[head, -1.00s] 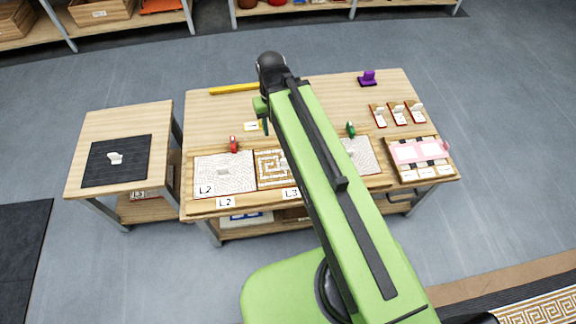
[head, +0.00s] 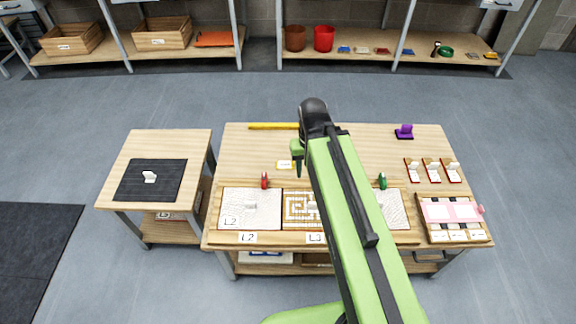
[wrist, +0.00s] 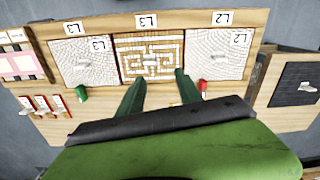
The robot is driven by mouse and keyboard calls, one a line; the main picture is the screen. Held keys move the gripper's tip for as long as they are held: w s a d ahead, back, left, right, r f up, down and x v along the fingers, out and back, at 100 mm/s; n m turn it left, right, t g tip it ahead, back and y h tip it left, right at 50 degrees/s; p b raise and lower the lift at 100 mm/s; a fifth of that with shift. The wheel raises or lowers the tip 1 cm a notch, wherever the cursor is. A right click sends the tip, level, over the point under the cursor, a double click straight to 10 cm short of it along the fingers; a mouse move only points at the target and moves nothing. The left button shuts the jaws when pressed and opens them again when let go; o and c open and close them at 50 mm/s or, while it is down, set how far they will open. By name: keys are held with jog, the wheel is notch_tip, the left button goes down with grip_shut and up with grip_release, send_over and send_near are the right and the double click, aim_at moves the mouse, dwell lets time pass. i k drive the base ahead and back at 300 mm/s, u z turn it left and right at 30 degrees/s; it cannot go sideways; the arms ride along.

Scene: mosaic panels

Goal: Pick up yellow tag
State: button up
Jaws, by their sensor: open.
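A small white tag with a yellow edge (head: 285,165) lies flat on the wooden table (head: 232,150), behind the mosaic panels. It is the likely yellow tag. My gripper (head: 299,165) hangs over the table just right of it in the head view, partly hidden by my arm. I cannot tell its height above the table. In the wrist view my gripper (wrist: 158,88) has its two green fingers apart with nothing between them.
Mosaic panels, including a maze panel (wrist: 150,55), line the table front. A red clip (head: 265,180) and green clip (head: 382,181) stand behind them. A yellow bar (head: 273,126) and purple holder (head: 404,132) lie farther back. A side table (head: 125,196) stands left.

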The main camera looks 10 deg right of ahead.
aim_at(280, 164)
jog(key=u, duration=0.8)
jog(key=k, duration=1.3)
jog(key=u, duration=1.3)
jog(key=i, duration=1.75)
jog(key=z, duration=1.25)
jog(key=i, duration=0.85)
jog(key=z, duration=0.35)
jog(key=k, duration=0.65)
jog(key=z, duration=0.25)
jog(key=i, duration=0.65)
jog(key=u, duration=0.1)
